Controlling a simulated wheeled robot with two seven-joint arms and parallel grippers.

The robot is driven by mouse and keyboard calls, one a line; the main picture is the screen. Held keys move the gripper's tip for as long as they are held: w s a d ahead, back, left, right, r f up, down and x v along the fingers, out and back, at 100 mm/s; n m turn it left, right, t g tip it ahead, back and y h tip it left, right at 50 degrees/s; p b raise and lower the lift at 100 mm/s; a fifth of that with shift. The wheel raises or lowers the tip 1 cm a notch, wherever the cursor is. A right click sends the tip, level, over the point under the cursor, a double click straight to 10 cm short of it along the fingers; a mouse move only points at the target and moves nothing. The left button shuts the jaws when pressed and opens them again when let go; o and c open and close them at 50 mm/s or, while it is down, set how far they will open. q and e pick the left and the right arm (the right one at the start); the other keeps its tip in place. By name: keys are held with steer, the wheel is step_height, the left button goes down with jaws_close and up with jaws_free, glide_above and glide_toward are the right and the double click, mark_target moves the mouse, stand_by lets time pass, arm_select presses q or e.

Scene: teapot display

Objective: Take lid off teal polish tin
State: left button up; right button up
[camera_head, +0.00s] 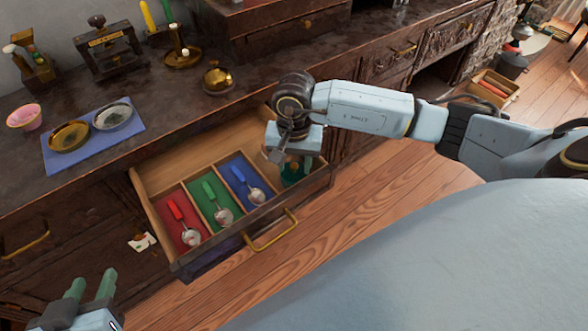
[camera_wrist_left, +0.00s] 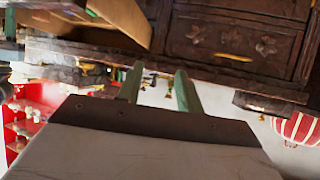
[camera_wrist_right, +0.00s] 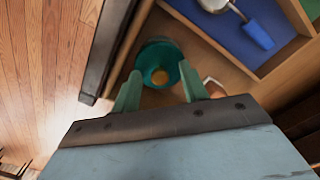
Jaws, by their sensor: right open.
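The teal tin (camera_wrist_right: 158,62) is in the right end of the open drawer. The right wrist view shows its round teal top with a gold middle; I cannot tell whether that is a knob or the contents. In the head view the tin (camera_head: 290,176) is mostly hidden behind my right gripper. My right gripper (camera_head: 291,160) is open above the tin, and in the right wrist view its fingers (camera_wrist_right: 159,88) are on either side of the tin's near edge. I cannot tell whether they touch it. My left gripper (camera_head: 91,285) is open and empty, low in front of the cabinet.
The drawer (camera_head: 222,240) also has red, green and blue compartments, each with a spoon. A blue cloth (camera_head: 94,143) with two dishes lies on the counter. A brass pot (camera_head: 217,79) and candlestick (camera_head: 182,55) stand behind. A small wooden box (camera_head: 490,88) is far right.

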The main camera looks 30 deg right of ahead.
steer(key=shift+c, duration=0.4)
jaws_close()
